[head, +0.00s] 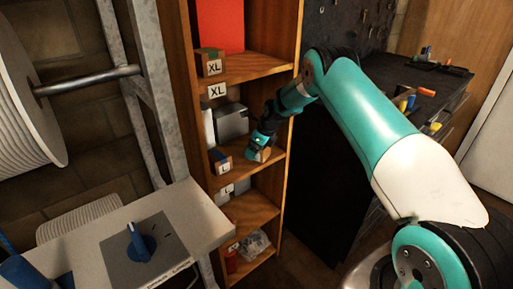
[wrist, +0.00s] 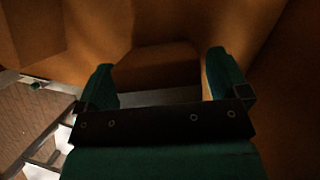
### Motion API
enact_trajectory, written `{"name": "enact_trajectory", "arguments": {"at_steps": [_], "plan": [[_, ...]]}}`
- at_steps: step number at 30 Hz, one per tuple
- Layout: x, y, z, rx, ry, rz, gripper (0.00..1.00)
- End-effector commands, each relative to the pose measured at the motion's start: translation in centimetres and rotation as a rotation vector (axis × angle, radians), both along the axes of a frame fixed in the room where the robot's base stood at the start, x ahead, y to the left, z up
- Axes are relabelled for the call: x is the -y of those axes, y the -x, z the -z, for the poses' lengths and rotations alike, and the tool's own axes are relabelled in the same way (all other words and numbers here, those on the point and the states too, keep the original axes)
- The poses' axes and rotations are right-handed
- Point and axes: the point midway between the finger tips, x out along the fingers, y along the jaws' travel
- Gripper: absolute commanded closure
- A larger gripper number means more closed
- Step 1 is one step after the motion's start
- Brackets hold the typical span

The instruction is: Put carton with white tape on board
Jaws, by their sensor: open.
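My gripper (head: 259,154) reaches into the middle compartment of the wooden shelf unit (head: 187,110). In the wrist view my gripper (wrist: 160,66) is open, with its two green fingers apart. A plain brown carton (wrist: 155,62) shows between and beyond the fingers. A pale strip (wrist: 160,97) lies across its near side; I cannot tell whether it is white tape. In the head view a small brown patch shows at the fingertips, largely hidden by the gripper. The shelf board (head: 276,159) lies beneath the gripper. I cannot tell which board the task means.
A white console with a blue knob (head: 138,243) stands front left. A dark bench (head: 432,85) is at right.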

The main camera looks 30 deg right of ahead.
Motion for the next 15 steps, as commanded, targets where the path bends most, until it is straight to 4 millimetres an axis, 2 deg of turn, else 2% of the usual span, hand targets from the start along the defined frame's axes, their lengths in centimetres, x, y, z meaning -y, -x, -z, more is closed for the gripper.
{"name": "enact_trajectory", "arguments": {"at_steps": [5,15], "plan": [[0.3,0.3,-1.5,0.002,0.001,0.002,0.07],[1.8,2.7,-8.2,0.003,0.0,0.001,0.07]]}}
